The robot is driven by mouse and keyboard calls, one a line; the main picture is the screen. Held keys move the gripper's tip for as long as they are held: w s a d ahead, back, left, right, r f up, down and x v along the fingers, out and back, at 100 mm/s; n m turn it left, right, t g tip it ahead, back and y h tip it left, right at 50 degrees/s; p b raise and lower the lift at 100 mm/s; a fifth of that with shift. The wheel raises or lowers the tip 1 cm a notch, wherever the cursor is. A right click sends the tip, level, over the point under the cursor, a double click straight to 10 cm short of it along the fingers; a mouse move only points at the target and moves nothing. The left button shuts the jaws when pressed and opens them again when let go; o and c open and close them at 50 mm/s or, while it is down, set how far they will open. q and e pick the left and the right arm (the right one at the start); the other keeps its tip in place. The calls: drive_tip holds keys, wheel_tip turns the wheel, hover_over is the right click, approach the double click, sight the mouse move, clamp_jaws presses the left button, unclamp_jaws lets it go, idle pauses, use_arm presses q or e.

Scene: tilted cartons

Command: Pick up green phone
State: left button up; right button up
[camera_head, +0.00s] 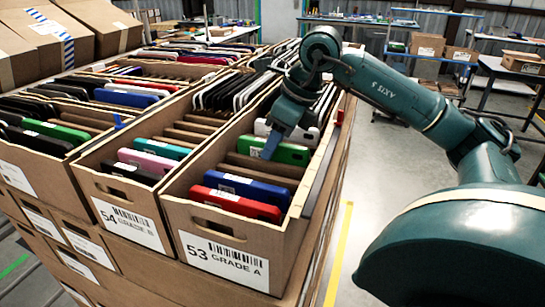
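A green phone (286,151) stands on edge in the carton labelled 53 GRADE A (215,225), among a row of phones. Another green phone (55,131) is in the carton at the left. My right gripper (271,146) reaches down into carton 53 from above, with a blue fingertip in front of the nearer green phone's left part. I cannot tell whether it touches the phone. Only one finger shows clearly, so its opening is hidden. My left gripper is not in view.
Blue (246,188) and red (235,204) phones stand in front of the green one, and a white phone (300,132) behind it. Carton 54 (125,215), with several phones, adjoins on the left. The floor to the right of the cartons is clear.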

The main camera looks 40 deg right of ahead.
clamp_jaws()
idle(0.3)
drive_tip(key=shift+r, duration=0.1)
